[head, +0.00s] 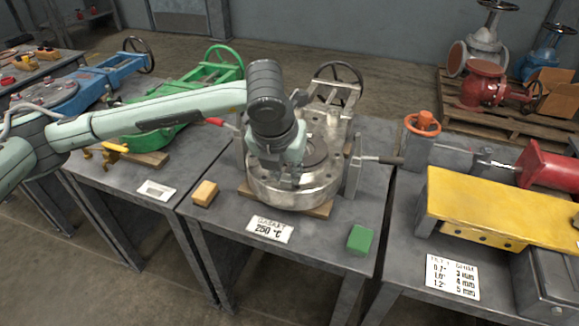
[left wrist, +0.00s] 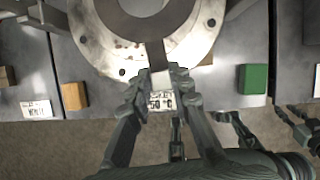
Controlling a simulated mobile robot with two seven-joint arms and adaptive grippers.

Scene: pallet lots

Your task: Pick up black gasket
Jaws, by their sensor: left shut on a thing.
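A steel flanged valve body (head: 300,186) stands on the middle bench, its round face up. The black gasket (left wrist: 156,53) shows in the left wrist view as a dark ring in the flange opening, with a tab reaching toward the fingers. In the head view, my wrist covers part of the ring. My left gripper (left wrist: 163,79) points down at the near rim and is shut on what looks like this tab; the fingertips partly hide the contact. I cannot tell whether the ring is lifted off the flange. Dark jointed parts of mine show at the lower right of the wrist view.
A yellow block (head: 205,193), a gasket label (head: 270,229) and a green block (head: 360,240) lie near the bench's front edge. A green valve (head: 190,92) is on the left bench, a yellow beam (head: 500,207) on the right. A pallet of valves stands behind.

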